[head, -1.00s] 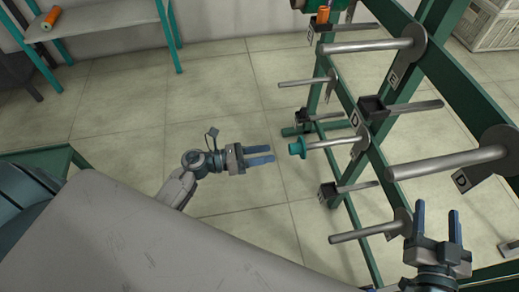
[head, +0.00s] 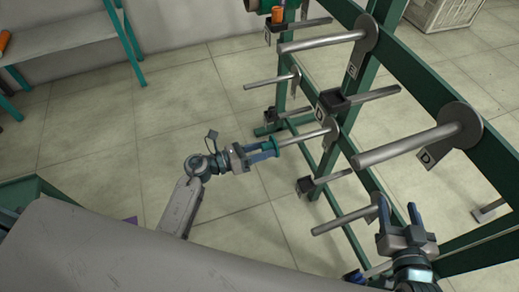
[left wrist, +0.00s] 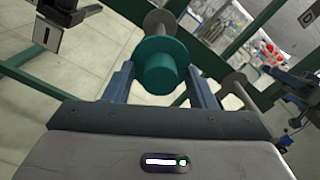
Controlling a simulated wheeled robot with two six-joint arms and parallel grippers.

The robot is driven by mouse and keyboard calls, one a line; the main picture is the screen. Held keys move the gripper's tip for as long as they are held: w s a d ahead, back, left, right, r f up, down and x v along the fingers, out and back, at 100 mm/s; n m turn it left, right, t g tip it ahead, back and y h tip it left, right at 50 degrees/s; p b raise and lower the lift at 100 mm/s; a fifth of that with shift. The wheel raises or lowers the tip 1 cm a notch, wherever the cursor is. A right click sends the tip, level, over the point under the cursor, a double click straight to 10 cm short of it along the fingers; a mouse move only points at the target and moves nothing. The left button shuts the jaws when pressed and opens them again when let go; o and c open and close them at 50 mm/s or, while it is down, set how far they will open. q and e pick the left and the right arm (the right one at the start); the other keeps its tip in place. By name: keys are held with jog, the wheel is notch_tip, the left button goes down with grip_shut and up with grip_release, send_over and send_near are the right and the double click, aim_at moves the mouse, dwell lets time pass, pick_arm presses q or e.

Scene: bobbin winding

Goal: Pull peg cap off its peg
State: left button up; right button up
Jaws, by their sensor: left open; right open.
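The teal peg cap (head: 269,146) sits on the free end of a grey peg (head: 308,136) on the green rack. In the left wrist view the flanged cap (left wrist: 160,72) faces me, with the peg's round metal plate (left wrist: 158,20) behind it. My left gripper (head: 274,149) is open, with its blue fingers on both sides of the cap; it also shows in the left wrist view (left wrist: 163,80). Small gaps appear beside the cap, though contact is hard to tell. My right gripper (head: 398,207) is open and empty near the rack's lower right.
The green rack (head: 420,80) carries several more pegs, including a large one (head: 410,145) and a lower one (head: 344,221). Black brackets (head: 332,103) stand close around the cap's peg. A grey surface (head: 110,255) lies at the front.

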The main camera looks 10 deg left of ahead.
pick_arm(q)
jog(key=shift+c, duration=0.2)
jog(key=c, duration=1)
jog(key=v, duration=0.6)
jog(key=shift+b, duration=0.3)
dwell(0.3)
